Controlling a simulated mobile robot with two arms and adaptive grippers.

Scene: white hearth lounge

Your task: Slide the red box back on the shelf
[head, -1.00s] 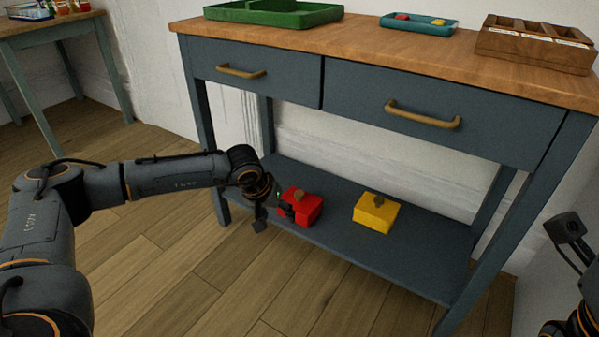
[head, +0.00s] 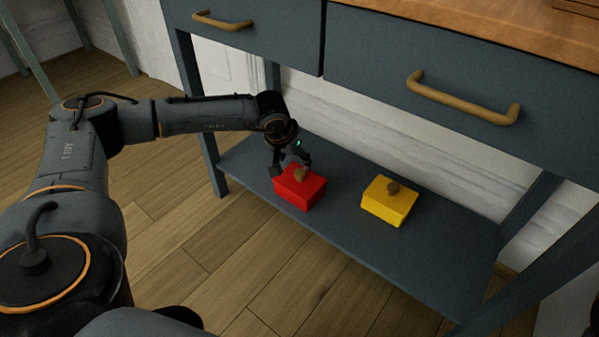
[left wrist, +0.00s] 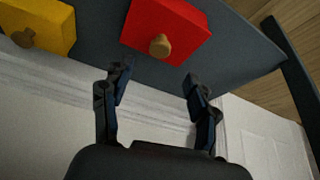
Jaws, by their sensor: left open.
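The red box (head: 301,190) with a brown knob sits on the lower shelf (head: 340,237), close to its front edge. It also shows at the top of the left wrist view (left wrist: 165,22). My left gripper (head: 291,164) is open and empty, just above and behind the red box in the head view. In the left wrist view its fingertips (left wrist: 157,75) are spread, with the knob between and beyond them. I cannot tell whether a finger touches the box. My right gripper is not in view.
The drawers (head: 430,65) hang above the shelf. A white wall is behind. The shelf's right part is bare.

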